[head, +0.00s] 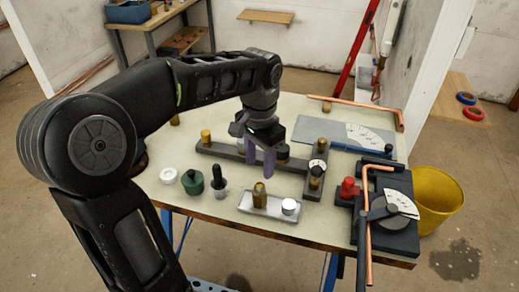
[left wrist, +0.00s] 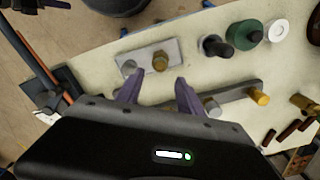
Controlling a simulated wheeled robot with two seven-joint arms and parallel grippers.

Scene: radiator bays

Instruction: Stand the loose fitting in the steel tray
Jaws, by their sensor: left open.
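A brass fitting (head: 259,196) stands upright in the steel tray (head: 273,207) near the table's front edge. A short silver-white cylinder stands at the tray's right end (head: 289,206). In the left wrist view the brass fitting (left wrist: 160,62) and the tray (left wrist: 145,66) lie just beyond the fingertips. My left gripper (head: 260,164) is open and points down behind the tray, over or near the dark bar. Nothing shows between its purple fingers, which also show in the left wrist view (left wrist: 157,88). My right gripper is not in view.
A bending tool (head: 388,225) with copper pipe sits right, near a yellow bucket (head: 437,195).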

